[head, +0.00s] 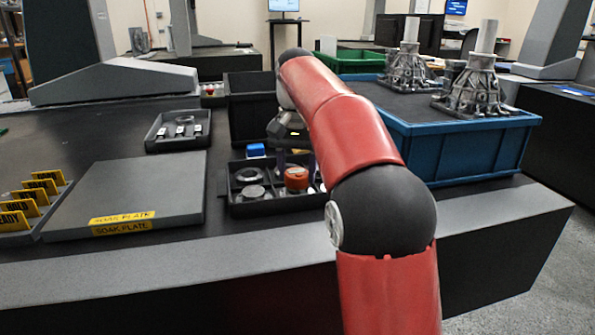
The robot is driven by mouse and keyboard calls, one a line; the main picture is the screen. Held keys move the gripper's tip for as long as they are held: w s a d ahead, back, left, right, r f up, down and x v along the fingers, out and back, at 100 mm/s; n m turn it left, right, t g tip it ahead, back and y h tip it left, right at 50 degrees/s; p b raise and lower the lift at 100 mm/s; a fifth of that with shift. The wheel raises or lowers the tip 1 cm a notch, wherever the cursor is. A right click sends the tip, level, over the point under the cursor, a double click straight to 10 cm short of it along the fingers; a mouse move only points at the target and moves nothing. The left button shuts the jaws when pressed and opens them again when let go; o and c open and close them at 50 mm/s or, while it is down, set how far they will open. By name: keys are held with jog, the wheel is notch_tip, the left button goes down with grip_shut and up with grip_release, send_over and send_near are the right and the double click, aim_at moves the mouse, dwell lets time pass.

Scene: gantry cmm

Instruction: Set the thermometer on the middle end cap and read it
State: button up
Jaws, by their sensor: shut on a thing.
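My gripper (286,133) is a dark shape left of my red arm, above the back of the black divided tray (232,209). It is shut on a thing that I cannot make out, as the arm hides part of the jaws. I cannot identify the thermometer for certain. Two ribbed metal castings, the left one (408,72) and the right one (478,88), stand upright on the blue crate with pale cylinders on top; they may be end caps. My arm hides part of the crate, and I cannot tell which would be the middle one.
A grey soak plate (130,190), yellow signs (30,203), a small tray (160,143) and a black bin (247,84) stand left. The blue crate (460,150) stands right.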

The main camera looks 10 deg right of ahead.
aim_at(297, 172)
jog(key=o, duration=1.1)
jog(key=shift+f, duration=0.1)
notch_tip(297, 172, up, 12)
jog(key=p, duration=0.6)
jog(key=s+n+t, duration=0.1)
jog(key=s, duration=0.5)
jog(key=s+f+n+t, duration=0.1)
jog(key=s+f, duration=0.5)
jog(key=s, duration=0.1)
jog(key=s+f+n+t, duration=0.1)
jog(key=s+f+t, duration=0.1)
jog(key=s+f, duration=0.4)
jog(key=s+f+n+t, duration=0.1)
jog(key=s+f+n, duration=0.1)
jog(key=s+f, duration=0.4)
jog(key=shift+s+f+t, duration=0.1)
jog(key=shift+s+t, duration=0.2)
jog(key=shift+s, duration=1.6)
